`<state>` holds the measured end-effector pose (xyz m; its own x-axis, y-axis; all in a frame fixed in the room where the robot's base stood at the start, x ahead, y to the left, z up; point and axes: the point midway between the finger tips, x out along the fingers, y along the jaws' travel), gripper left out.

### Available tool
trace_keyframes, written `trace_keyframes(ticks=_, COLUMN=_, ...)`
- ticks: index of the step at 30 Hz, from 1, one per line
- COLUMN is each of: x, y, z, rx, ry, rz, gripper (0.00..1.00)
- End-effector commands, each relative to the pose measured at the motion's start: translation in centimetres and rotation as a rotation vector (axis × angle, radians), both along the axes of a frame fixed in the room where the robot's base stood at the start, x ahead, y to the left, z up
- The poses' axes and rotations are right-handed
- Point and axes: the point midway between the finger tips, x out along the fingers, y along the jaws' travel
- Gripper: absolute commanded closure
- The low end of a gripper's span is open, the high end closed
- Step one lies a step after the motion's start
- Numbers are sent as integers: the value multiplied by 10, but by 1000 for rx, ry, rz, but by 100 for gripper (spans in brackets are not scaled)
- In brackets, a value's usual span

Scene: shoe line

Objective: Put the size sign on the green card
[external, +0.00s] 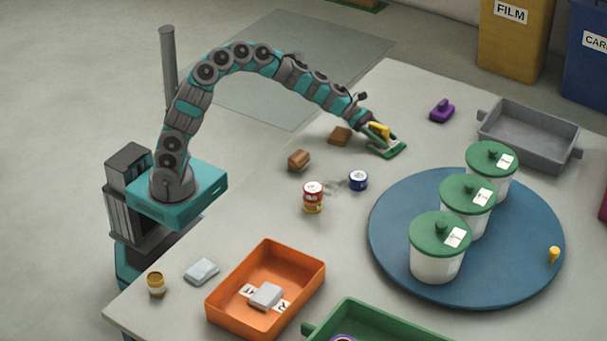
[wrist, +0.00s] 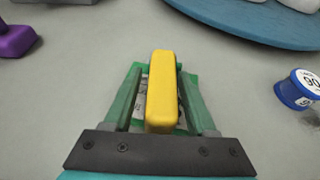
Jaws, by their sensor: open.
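A yellow block (external: 380,131), apparently the size sign, is on the green card (external: 396,151) near the table's far side. In the wrist view the yellow block (wrist: 161,92) lies lengthwise between the two fingers of my gripper (wrist: 160,75), with a gap on each side. The green card (wrist: 190,82) shows beneath it, with dark print partly hidden by the block and fingers. My gripper (external: 383,140) is open and low over the card, around the block and not closed on it.
A purple piece (external: 441,111) and a grey tray (external: 535,130) lie beyond. Brown blocks (external: 299,160), stacked red and yellow tins (external: 313,196) and a blue tin (external: 358,180) are nearby. A blue turntable (external: 390,235) bears lidded tubs. An orange tray (external: 225,300) stands in front.

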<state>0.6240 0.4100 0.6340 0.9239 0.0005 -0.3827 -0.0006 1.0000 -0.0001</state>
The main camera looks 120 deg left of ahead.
Motion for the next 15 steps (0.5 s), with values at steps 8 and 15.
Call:
trace_keyframes(ticks=8, x=-7, y=0, z=6, rx=-2, ry=-1, rz=1, gripper=43)
trace_keyframes(ticks=15, x=-43, y=1, z=22, rx=0, ry=-3, rz=2, gripper=43)
